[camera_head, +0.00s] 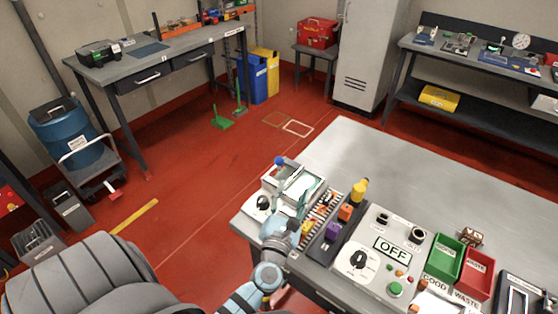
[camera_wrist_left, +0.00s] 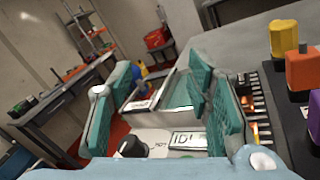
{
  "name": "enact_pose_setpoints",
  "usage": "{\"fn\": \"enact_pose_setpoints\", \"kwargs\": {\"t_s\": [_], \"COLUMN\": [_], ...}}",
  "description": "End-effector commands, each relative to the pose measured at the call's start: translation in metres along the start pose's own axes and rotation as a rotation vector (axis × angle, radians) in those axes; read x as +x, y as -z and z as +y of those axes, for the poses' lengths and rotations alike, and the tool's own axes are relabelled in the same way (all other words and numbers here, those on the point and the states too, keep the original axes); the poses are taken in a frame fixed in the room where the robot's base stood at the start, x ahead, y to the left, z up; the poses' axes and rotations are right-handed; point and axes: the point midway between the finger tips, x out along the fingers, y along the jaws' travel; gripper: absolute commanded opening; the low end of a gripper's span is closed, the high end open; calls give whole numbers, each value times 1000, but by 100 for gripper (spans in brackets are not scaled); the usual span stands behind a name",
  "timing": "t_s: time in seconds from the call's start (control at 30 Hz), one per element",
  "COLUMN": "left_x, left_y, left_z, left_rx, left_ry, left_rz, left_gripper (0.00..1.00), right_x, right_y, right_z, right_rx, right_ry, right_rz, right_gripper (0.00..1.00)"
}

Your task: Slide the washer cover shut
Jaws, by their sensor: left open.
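The washer (camera_head: 262,204) is a pale unit at the left end of the grey worktable, with a black dial on its front panel. My right gripper is not in view.
A rack of small coloured parts (camera_head: 318,215) stands close to the right of the washer. Further right are an orange block (camera_head: 345,212), a control panel reading OFF (camera_head: 384,247), a green bin (camera_head: 444,259) and a red bin (camera_head: 477,274). The table's back is clear.

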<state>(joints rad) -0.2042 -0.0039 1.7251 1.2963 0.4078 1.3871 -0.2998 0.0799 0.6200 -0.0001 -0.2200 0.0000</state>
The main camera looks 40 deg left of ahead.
Motion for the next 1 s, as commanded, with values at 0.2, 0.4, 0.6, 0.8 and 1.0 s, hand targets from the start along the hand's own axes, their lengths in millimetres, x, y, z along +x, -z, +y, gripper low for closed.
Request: {"fn": "enact_pose_setpoints", "kwargs": {"t_s": [0.2, 0.4, 0.6, 0.8, 1.0], "left_x": [12, 58, 108, 136, 142], "left_y": [41, 46, 56, 60, 60], "left_z": [28, 37, 45, 49, 51], "left_rx": [-258, -253, -253, -252, -252], "left_ry": [-191, -191, -190, -188, -188], "left_rz": [128, 125, 125, 126, 126], "left_gripper": [46, 46, 46, 46, 46], "right_x": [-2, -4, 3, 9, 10], "right_y": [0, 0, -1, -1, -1], "right_z": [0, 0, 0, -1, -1], "right_rx": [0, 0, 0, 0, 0], "right_ry": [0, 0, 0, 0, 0], "right_rz": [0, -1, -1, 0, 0], "right_gripper": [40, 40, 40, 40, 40]}}
